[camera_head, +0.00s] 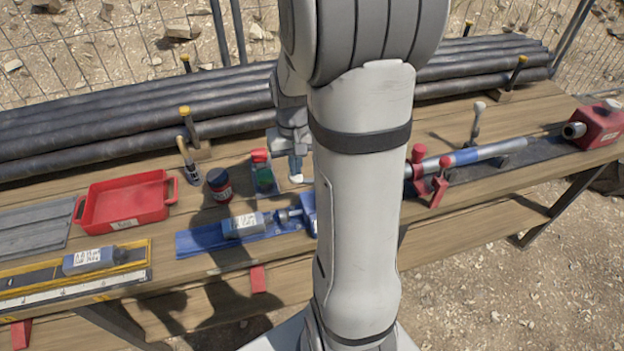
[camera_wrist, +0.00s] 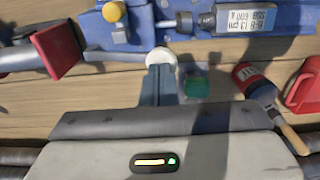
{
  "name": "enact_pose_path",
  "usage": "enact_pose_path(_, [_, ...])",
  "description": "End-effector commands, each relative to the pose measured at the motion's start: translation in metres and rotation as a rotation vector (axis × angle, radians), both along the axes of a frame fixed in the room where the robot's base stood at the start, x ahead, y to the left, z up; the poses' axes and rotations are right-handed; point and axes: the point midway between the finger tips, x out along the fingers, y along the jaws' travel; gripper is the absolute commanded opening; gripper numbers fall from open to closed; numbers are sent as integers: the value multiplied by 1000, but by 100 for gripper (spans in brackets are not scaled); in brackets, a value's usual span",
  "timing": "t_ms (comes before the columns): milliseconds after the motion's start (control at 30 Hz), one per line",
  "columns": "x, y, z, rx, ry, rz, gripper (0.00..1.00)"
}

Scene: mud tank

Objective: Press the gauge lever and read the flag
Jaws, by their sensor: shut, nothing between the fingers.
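A small gauge stand (camera_head: 263,178) with a red part on top and a green face is just left of my gripper in the head view. Its green face also shows in the wrist view (camera_wrist: 195,84). A round white knob (camera_wrist: 160,56), which appears to be the lever end, lies at my fingertips; it shows in the head view (camera_head: 297,179) too. My gripper (camera_wrist: 160,70) is shut and empty, fingers pointing down onto the knob. Whether they touch it, I cannot tell. My arm hides part of the bench, and the lever's shaft is not clear.
A blue fixture (camera_head: 200,240) with a labelled grey block lies in front. A dark red-banded jar (camera_head: 219,186), a brush (camera_head: 188,160) and a red tray (camera_head: 122,222) are left. A clamped pipe (camera_head: 480,153) and red box (camera_head: 597,124) are right; black pipes (camera_head: 90,120) run behind.

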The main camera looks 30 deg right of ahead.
Motion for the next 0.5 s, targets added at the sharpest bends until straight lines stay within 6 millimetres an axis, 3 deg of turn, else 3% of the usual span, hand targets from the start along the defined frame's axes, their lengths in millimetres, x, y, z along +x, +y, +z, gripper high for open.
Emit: enact_pose_path(500, [0,0,-23,0,1,0,0])
